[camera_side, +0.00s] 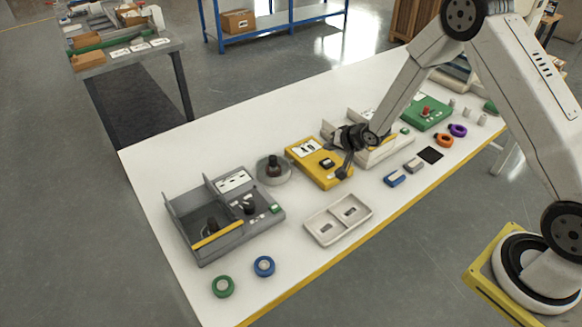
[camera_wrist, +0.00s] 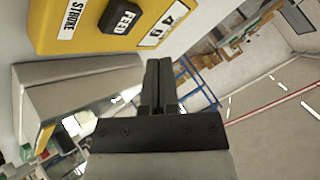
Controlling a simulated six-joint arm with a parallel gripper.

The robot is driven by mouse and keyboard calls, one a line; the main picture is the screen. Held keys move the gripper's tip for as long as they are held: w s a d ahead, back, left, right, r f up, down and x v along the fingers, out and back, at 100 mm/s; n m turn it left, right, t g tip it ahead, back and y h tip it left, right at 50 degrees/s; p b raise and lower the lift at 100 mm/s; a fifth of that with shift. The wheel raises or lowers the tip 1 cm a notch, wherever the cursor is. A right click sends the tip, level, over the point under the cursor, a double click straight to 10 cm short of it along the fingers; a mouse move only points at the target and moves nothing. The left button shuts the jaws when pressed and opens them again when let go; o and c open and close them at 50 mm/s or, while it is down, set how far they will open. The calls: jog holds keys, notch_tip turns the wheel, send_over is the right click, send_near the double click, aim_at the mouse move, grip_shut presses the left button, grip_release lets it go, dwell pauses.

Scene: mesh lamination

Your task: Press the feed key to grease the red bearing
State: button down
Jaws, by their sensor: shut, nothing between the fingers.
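The yellow box (camera_side: 303,158) stands mid-table, with a dark key on top. In the wrist view the yellow box (camera_wrist: 60,30) shows a black key marked FEED (camera_wrist: 120,20), between a STROKE label and a white number label partly cut off. My gripper (camera_side: 343,172) is over the box's right side in the side view. In the wrist view my gripper (camera_wrist: 158,65) is shut and empty, its fingertips below and right of the FEED key and apart from it in the picture. A round grey dish (camera_side: 266,179) left of the box holds a dark reddish piece; I cannot tell whether it is the red bearing.
A grey machine (camera_side: 205,250) stands left, a two-pocket tray (camera_side: 325,233) in front. Green (camera_side: 215,291) and blue rings (camera_side: 264,275) lie near the front edge. A green box (camera_side: 440,112) with a red knob, orange (camera_side: 437,140) and purple rings (camera_side: 465,131) are at right.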

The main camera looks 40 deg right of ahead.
aim_at(324, 161)
jog(key=shift+f, duration=1.45)
jog(key=shift+f, duration=1.05)
dwell(2.4)
jog(key=shift+r, duration=1)
jog(key=shift+r, duration=0.1)
jog(key=shift+r, duration=2.45)
